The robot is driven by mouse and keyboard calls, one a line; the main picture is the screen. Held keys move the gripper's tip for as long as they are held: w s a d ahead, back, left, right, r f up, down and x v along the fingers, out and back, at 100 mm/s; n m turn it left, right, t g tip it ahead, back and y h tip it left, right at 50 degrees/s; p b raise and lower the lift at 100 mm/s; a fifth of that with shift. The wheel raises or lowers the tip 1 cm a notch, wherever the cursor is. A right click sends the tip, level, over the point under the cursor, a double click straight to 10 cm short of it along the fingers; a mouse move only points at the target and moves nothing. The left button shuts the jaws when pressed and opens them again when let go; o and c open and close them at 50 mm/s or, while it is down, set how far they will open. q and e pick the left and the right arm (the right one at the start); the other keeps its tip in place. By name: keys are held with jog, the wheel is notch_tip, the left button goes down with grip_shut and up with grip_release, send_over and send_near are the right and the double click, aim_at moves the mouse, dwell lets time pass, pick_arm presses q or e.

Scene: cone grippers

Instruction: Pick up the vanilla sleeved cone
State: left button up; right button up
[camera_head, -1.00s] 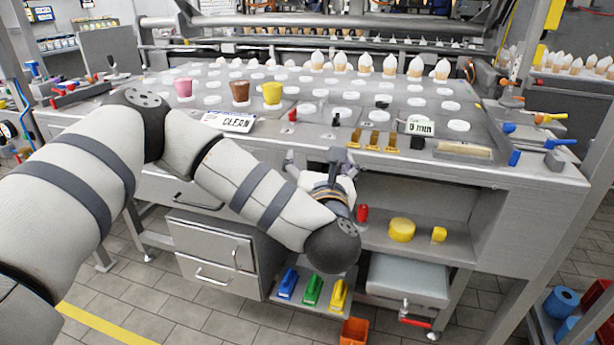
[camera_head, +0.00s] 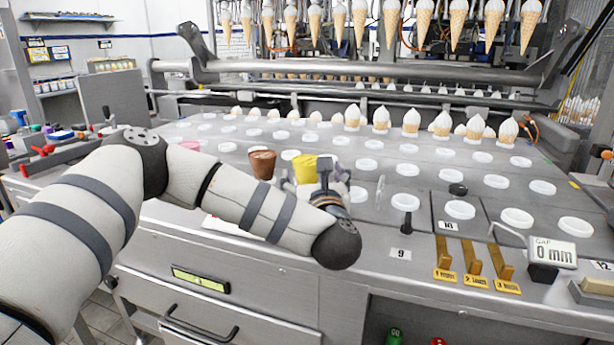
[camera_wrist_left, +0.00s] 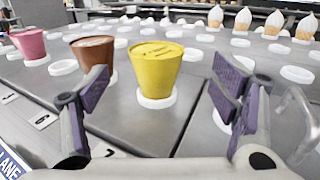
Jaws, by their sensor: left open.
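The yellow sleeved cone (camera_head: 304,168), the vanilla one by its colour, stands upright on the steel table, partly hidden by my gripper in the head view. In the left wrist view the yellow cone (camera_wrist_left: 155,70) sits in a white ring (camera_wrist_left: 156,100), its top flat and yellow. My left gripper (camera_head: 316,178) is open and empty. In the left wrist view its purple-padded fingers (camera_wrist_left: 163,92) stand either side of the yellow cone, nearer the camera and apart from it. My right gripper is not in view.
A brown cone (camera_wrist_left: 94,55) stands close left of the yellow one, and a pink cone (camera_wrist_left: 30,45) farther left. White rings fill the table, with white-topped cones (camera_head: 381,120) behind.

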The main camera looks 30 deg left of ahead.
aim_at(306, 156)
pick_arm(q)
jog(key=x, duration=0.7)
jog(key=shift+s+a+r, duration=0.15)
jog(key=c, duration=1.3)
